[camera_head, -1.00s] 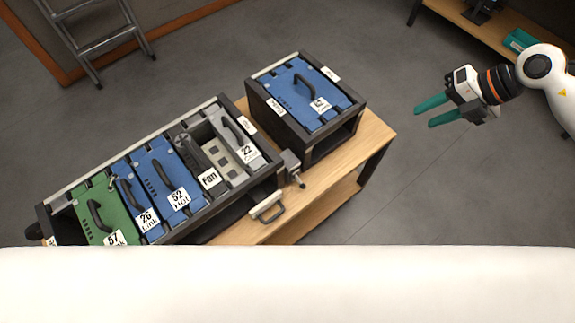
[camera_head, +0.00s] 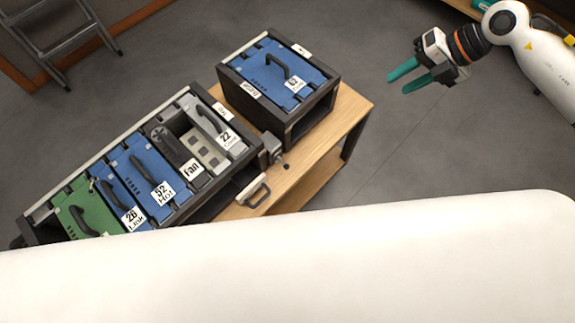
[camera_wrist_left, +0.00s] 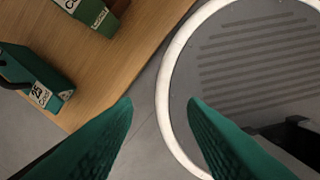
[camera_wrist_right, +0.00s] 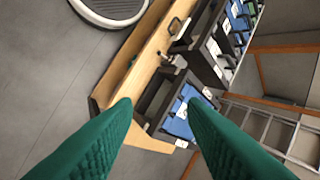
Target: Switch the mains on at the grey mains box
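No box in view can be read as the grey mains box. A small grey metal fitting with a short lever (camera_head: 272,150) sits on the wooden bench between the two racks in the head view; I cannot tell if it is part of the mains. A pale plate with a dark handle (camera_head: 253,191) lies in front of it. My right gripper (camera_head: 398,84) is open and empty, over the floor right of the bench, apart from everything. My left gripper (camera_wrist_left: 160,102) is open and empty in the left wrist view, above a round grooved disc with a white rim (camera_wrist_left: 178,122).
A long rack (camera_head: 45,208) holds green, blue and grey modules; a smaller rack (camera_head: 325,104) holds a blue one. Both stand on the wooden bench (camera_head: 352,106). A ladder (camera_head: 52,45) is at upper left. Green labelled blocks (camera_wrist_left: 48,82) lie on wood in the left wrist view.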

